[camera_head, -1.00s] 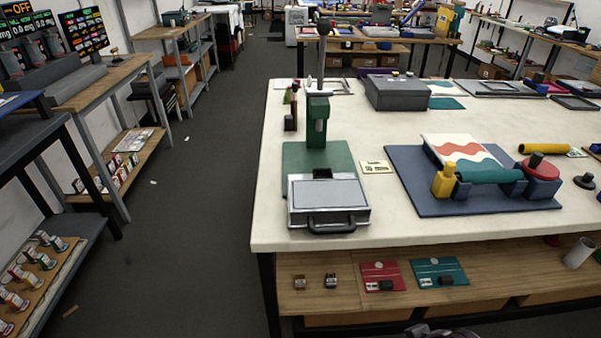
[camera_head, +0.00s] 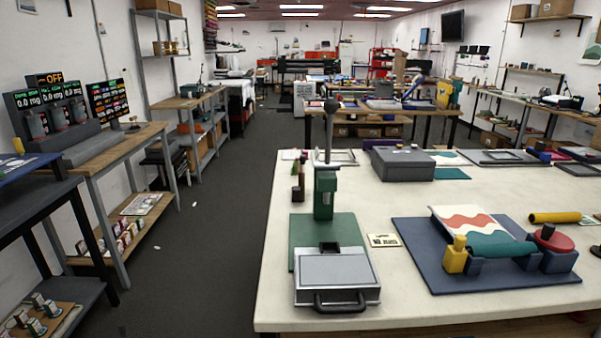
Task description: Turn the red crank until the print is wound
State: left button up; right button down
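The red crank (camera_head: 553,238) is a round red piece with a dark knob, at the right end of a roller device on a blue board (camera_head: 419,266). A teal roller (camera_head: 502,246) lies between a yellow block (camera_head: 455,256) on the left and blue supports on the right. The print (camera_head: 464,217), a white sheet with red and teal wavy bands, runs from behind onto the roller. How far it is wound I cannot tell. Neither of my grippers is in view.
A green lever press (camera_head: 324,197) with a grey metal plate (camera_head: 337,276) stands left of the roller board. A grey box (camera_head: 402,164) sits behind. A yellow tube (camera_head: 554,217) lies behind the crank.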

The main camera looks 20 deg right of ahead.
aim_at(547, 235)
jog(key=z, duration=1.95)
